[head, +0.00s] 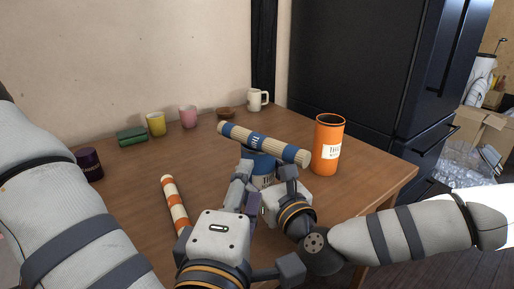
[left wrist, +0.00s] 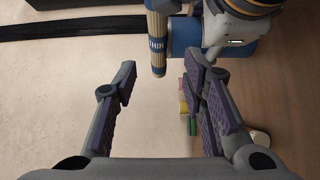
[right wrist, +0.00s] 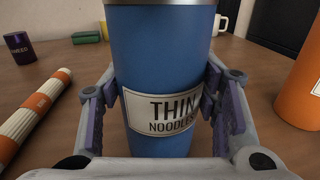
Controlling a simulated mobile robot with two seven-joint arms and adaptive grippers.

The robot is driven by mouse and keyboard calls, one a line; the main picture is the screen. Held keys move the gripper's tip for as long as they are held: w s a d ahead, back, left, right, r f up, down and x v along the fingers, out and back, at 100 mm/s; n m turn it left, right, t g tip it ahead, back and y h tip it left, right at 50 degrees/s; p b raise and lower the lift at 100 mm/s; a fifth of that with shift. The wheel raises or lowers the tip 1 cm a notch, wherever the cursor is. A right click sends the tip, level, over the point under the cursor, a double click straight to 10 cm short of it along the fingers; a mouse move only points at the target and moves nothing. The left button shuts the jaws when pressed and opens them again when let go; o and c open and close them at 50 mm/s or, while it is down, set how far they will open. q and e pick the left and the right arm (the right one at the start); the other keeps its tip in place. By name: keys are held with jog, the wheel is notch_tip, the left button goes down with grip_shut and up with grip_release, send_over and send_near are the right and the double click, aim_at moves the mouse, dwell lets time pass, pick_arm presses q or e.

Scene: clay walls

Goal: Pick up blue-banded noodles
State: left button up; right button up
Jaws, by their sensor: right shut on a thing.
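The blue-banded noodles (head: 238,133), a long cream bundle with blue bands, lie level across the top of a blue canister (head: 263,170). In the left wrist view the bundle (left wrist: 157,40) and canister (left wrist: 185,38) are above the left jaws, apart from them. The canister (right wrist: 158,60) reads THIN NOODLES and fills the right wrist view. My right gripper (right wrist: 165,100) is shut on the canister, fingers on either side. My left gripper (left wrist: 165,92) is open and empty, close beside the right gripper; its fingertips are hard to separate in the head view.
An orange canister (head: 328,145) stands right of the bundle. An orange-banded bundle (head: 174,203) lies at left. A dark purple can (head: 89,164), green block (head: 132,136), yellow cup (head: 156,124), pink cup (head: 188,116), brown bowl (head: 226,113) and cream mug (head: 258,99) line the back.

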aim_at(258, 148)
pick_arm(q)
jog(key=w, duration=0.3)
jog(key=w+d, duration=0.1)
jog(key=w, duration=0.6)
jog(key=shift+d, duration=0.25)
jog(key=shift+s, duration=0.1)
jog(key=shift+c, duration=0.4)
